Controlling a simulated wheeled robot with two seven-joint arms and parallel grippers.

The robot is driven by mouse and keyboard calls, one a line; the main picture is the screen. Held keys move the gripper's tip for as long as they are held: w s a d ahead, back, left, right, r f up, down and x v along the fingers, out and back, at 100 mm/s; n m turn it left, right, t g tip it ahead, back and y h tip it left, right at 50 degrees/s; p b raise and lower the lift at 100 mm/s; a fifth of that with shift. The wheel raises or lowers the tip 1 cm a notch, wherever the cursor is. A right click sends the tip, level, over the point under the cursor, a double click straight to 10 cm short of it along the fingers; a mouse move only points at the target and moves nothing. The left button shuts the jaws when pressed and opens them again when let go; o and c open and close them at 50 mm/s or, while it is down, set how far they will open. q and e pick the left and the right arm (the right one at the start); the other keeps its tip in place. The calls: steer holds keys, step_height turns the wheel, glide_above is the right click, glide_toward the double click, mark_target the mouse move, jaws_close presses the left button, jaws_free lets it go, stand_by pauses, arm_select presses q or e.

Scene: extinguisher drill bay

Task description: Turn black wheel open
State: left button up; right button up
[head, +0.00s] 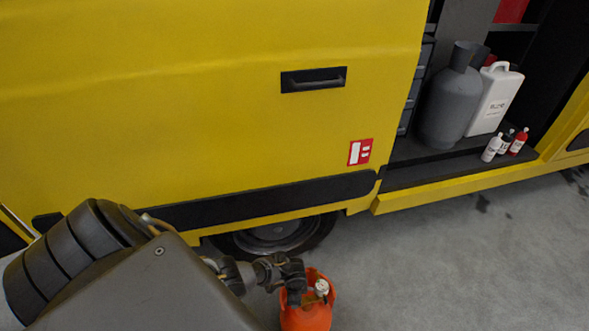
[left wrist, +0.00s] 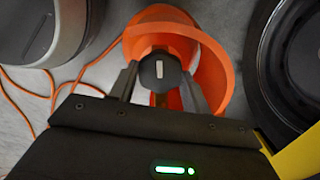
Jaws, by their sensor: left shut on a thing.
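An orange gas cylinder (head: 308,318) stands on the floor at the bottom of the head view, beside the van. Its round orange collar also shows in the left wrist view (left wrist: 213,75). The black wheel (left wrist: 160,70), with a pale mark on its face, sits inside that collar. My left gripper (left wrist: 159,84) is shut on the black wheel, one finger on each side. In the head view my left gripper (head: 295,290) is at the cylinder's top, and the wheel cannot be made out clearly there. A small pale fitting (head: 322,287) is beside it. My right gripper is not in view.
A yellow van (head: 200,90) stands behind the cylinder, its dark tyre (head: 275,238) close by. An open bay holds a grey cylinder (head: 450,105), a white jug (head: 496,100) and small bottles (head: 505,143). An orange cord (left wrist: 50,95) lies on the floor. Floor at right is clear.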

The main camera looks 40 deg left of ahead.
arm_select(q)
steer(key=n, duration=0.2)
steer(key=shift+d+n+p, duration=0.1)
steer(key=shift+n+p, duration=0.25)
steer(key=shift+n, duration=0.05)
steer(key=n+p, duration=0.1)
steer(key=n, duration=0.3)
steer(key=shift+n, duration=0.3)
steer(key=n, duration=0.4)
steer(key=shift+n+p, duration=0.3)
steer(key=shift+n, duration=0.9)
steer(key=o, duration=0.7)
